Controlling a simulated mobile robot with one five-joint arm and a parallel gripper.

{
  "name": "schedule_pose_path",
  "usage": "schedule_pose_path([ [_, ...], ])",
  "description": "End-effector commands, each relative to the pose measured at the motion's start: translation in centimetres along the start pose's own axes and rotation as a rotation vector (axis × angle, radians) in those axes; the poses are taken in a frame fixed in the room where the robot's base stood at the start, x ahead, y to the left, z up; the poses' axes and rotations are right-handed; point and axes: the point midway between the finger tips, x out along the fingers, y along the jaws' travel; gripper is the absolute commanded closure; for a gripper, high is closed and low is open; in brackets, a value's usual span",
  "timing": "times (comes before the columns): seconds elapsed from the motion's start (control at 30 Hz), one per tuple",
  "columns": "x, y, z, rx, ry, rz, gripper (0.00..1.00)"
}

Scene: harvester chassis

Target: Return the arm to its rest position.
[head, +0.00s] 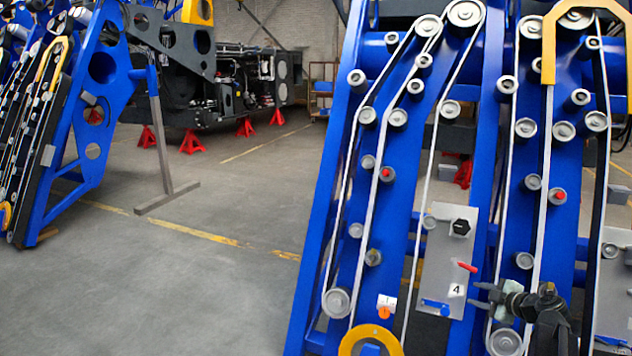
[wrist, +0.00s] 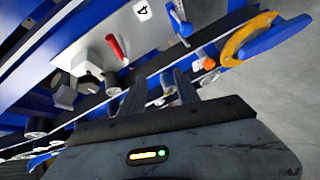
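My gripper (head: 480,295) is at the lower right in the head view, with my dark arm behind it. Its two fingers point left and are apart, with nothing visible between them. In the wrist view my gripper (wrist: 160,85) also shows two spread dark fingers. It is in front of the blue harvester chassis (head: 400,200), just right of a grey plate (head: 450,255) marked 4. The plate carries a red lever (head: 467,267), a black knob (head: 461,227) and a blue handle (head: 436,306). The red lever also shows in the wrist view (wrist: 116,47). I cannot tell whether the fingers touch anything.
White belts and several rollers run along the chassis. A yellow ring (head: 371,338) is at its lower left. Open grey floor (head: 190,285) lies to the left. Another blue frame (head: 85,130) stands farther left, and red stands (head: 191,141) are at the back.

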Motion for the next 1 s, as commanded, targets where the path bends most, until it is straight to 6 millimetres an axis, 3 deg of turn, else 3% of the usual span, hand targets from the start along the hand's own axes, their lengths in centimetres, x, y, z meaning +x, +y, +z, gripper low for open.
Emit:
schedule_pose_path([
  [0.23,4.4,-2.4,-7.0,-0.058,0.073,-0.062,0.62],
  [0.37,6.9,-5.5,-12.0,-0.123,0.108,-0.133,0.62],
  [0.47,8.8,-9.7,-17.0,-0.161,0.130,-0.234,0.62],
  [0.57,9.9,-16.2,-22.6,-0.130,0.113,-0.398,0.62],
  [0.6,9.8,-19.2,-24.5,-0.091,0.078,-0.476,0.62],
  [0.67,9.0,-23.9,-26.6,0.003,-0.019,-0.596,0.62],
  [0.7,8.2,-26.4,-27.2,0.079,-0.107,-0.654,0.62],
  [0.8,5.7,-30.3,-26.6,0.289,-0.358,-0.718,0.62],
  [1.0,1.2,-32.3,-22.4,0.691,-0.794,-0.611,0.62],
])
